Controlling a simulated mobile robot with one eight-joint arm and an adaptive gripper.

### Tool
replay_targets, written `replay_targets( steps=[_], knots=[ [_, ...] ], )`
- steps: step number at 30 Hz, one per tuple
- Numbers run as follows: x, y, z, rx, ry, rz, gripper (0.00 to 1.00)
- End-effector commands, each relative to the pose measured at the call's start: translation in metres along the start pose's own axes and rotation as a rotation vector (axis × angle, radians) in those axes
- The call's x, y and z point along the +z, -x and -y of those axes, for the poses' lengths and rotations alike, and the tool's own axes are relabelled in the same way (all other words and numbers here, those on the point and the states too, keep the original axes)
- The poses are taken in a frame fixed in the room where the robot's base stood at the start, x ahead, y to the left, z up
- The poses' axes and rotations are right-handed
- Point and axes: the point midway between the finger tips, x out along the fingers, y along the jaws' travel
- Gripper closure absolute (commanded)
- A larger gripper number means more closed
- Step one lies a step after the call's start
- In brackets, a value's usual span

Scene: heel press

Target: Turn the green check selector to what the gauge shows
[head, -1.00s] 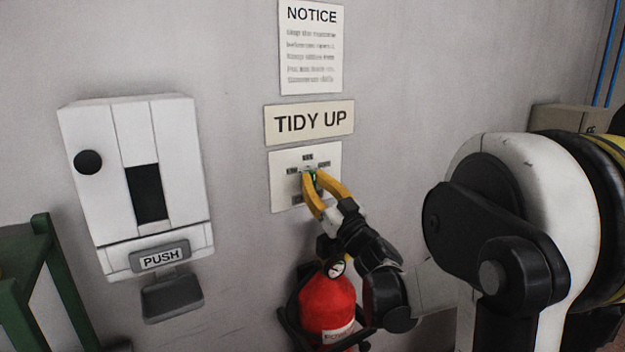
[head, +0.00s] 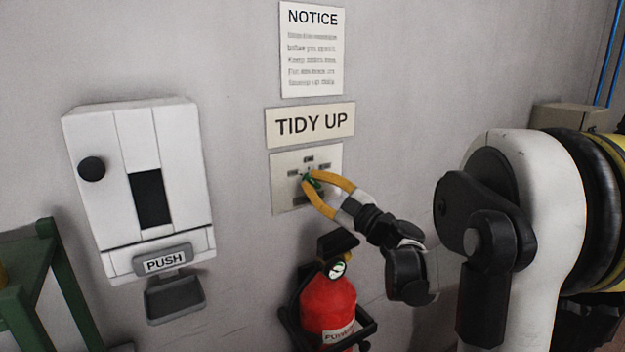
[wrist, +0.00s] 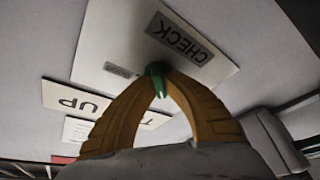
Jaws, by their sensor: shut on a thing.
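The green check selector (head: 313,183) sits on a pale plate (head: 283,199) on the wall. In the wrist view the selector (wrist: 156,82) is between my yellow fingertips, beside the label CHECK (wrist: 178,39). My gripper (head: 308,178) is shut on it, reaching in from the lower right. Small labels surround the selector; the head view is too coarse to read them, and the fingers partly cover the plate. The round gauge (head: 337,269) is on the red fire extinguisher (head: 328,308) below. Its face is visible, but the needle reading is too small to tell.
A TIDY UP sign (head: 309,125) and a NOTICE sheet (head: 312,50) are above the plate. A white dispenser (head: 190,205) marked PUSH hangs on the left. A green frame (head: 55,270) stands at the lower left. The wall between dispenser and plate is clear.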

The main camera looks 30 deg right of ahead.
Motion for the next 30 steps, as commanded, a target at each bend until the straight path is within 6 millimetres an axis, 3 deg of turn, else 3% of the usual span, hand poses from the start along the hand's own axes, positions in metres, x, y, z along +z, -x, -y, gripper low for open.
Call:
replay_targets(
  steps=[22, 24, 25, 30],
  knots=[
    [-0.0001, -0.0004, 0.0000, -0.033, 0.083, 0.000, 1.00],
    [-0.0001, -0.0003, 0.0000, -0.033, 0.083, 0.000, 0.71],
    [-0.0001, -0.0003, 0.0000, -0.033, 0.082, 0.000, 0.67],
    [-0.0001, -0.0002, 0.0002, -0.033, 0.082, 0.000, 0.67]
  ],
)
